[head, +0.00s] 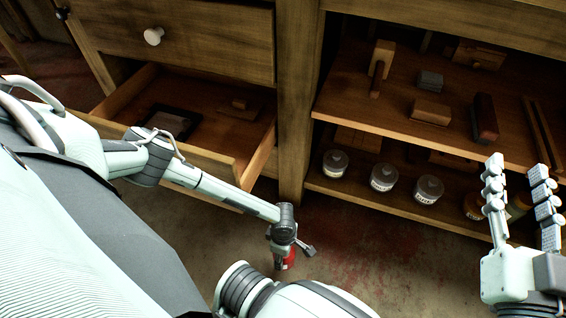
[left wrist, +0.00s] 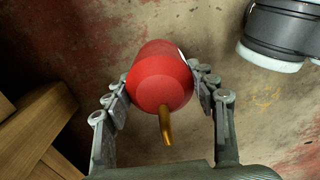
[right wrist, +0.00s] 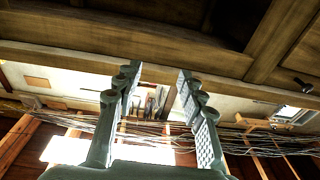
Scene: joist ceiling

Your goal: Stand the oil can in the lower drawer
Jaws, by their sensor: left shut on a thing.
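The oil can (left wrist: 160,88) is red with a brass spout, seen nearly end-on in the left wrist view. My left gripper (left wrist: 160,76) is shut on it, one finger on each side. In the head view the left gripper (head: 284,240) hangs low in front of the cabinet, right of the drawer, with only a little of the red can (head: 290,259) showing under it. The lower drawer (head: 246,172) is pulled open at the left. My right gripper (head: 518,172) is open and empty at the far right; its spread fingers (right wrist: 157,80) also show in the right wrist view.
A dark framed tray (head: 172,122) and a wooden block (head: 240,110) lie inside the drawer; bare floor shows near its front right. The upper drawer (head: 180,35) is shut. Shelves at right hold wooden tools and several lidded jars (head: 383,177). A cabinet post (head: 293,110) stands between.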

